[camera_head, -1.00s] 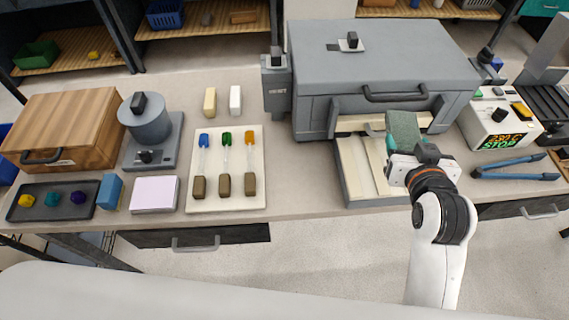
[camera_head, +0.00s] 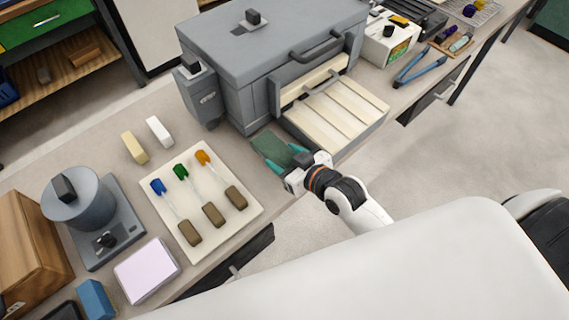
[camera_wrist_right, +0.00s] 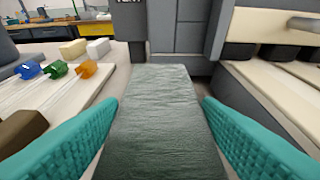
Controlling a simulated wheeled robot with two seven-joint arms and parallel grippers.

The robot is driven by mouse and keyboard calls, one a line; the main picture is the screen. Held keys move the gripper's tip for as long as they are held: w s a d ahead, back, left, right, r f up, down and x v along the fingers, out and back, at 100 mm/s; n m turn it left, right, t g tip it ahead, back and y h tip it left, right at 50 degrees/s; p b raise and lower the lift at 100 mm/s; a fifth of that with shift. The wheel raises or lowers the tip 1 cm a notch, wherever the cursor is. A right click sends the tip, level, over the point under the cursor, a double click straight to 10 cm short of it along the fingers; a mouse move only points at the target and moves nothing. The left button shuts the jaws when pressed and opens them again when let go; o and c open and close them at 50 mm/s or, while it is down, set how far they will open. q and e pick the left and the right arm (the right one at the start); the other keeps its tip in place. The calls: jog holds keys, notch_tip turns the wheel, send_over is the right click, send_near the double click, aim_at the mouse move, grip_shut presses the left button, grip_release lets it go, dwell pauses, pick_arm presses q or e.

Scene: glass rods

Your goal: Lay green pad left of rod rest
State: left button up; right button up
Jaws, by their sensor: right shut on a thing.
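The dark green pad (camera_head: 270,148) is held in my right gripper (camera_head: 290,160), with teal fingers on either side of it. In the right wrist view the pad (camera_wrist_right: 155,120) runs away between the two fingers. It is over the bench strip between the cream board and the grey furnace; I cannot tell if it touches the bench. The cream board (camera_head: 222,222), which looks like the rod rest, bears three glass rods (camera_head: 209,184) with blue, green and orange tips and brown handles. The pad is to the right of this board. My left gripper is out of view.
The grey furnace (camera_head: 285,50) stands behind, with a cream slatted bed (camera_head: 335,108) right of the pad. White and tan blocks (camera_head: 134,147) lie behind the board. A grey pot (camera_head: 78,195) on a base and a lilac block (camera_head: 147,270) stand left of it.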

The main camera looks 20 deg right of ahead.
jog(key=shift+a+f, duration=0.1)
jog(key=shift+f, duration=1.65)
jog(key=o, duration=1)
jog(key=shift+f, duration=0.1)
jog(key=shift+c, duration=0.2)
